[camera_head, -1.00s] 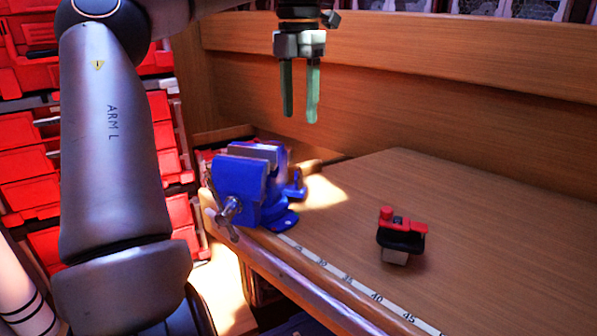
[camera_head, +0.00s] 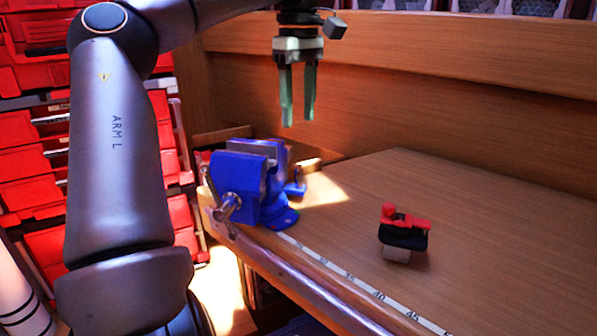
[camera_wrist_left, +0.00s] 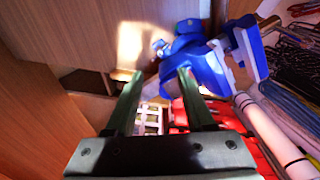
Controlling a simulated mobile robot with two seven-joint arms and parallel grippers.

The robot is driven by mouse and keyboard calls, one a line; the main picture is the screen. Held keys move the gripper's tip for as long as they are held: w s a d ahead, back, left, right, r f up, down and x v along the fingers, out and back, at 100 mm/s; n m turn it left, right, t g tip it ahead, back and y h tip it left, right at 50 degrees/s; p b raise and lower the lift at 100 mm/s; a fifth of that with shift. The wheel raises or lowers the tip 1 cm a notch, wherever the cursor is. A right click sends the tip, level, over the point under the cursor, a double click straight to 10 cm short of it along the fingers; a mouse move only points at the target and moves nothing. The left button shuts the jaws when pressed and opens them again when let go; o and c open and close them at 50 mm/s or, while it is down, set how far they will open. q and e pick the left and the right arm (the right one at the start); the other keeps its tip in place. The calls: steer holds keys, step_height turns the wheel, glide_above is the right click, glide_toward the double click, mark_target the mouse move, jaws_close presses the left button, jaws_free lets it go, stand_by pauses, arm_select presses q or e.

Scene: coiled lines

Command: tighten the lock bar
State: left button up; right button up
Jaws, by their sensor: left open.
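A blue bench vise (camera_head: 243,182) stands at the left front corner of the wooden bench. Its pale screw handle (camera_head: 228,207) hangs at the front. A small blue bar or knob (camera_head: 296,186) sticks out on its right side near the base; I cannot tell for certain whether this is the lock bar. The vise (camera_wrist_left: 205,68) also shows in the left wrist view beyond the fingers. My left gripper (camera_head: 297,122) points down with green fingers, open and empty, above and apart from the vise. It shows in the wrist view (camera_wrist_left: 160,76) too. My right gripper is out of view.
A red and black device (camera_head: 404,235) on a pale block stands on the bench to the right. A measuring strip (camera_head: 352,282) runs along the front edge. The wooden back panel (camera_head: 430,100) rises behind. Red bins (camera_head: 30,180) fill the left.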

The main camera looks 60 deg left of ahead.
mark_target(299, 168)
arm_select(q)
step_height(299, 168, down, 7)
steer(key=shift+f+b, duration=0.1)
steer(key=shift+b, duration=1.15)
step_height(299, 168, down, 4)
steer(key=shift+r+b, duration=0.1)
steer(key=shift+b, duration=0.4)
steer(key=shift+f, duration=0.75)
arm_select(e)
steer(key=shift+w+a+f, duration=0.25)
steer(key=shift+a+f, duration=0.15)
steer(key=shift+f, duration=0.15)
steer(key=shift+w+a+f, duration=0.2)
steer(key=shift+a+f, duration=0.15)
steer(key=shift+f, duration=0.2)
arm_select(q)
steer(key=shift+c, duration=0.2)
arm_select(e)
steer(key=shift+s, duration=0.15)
arm_select(q)
jaws_close()
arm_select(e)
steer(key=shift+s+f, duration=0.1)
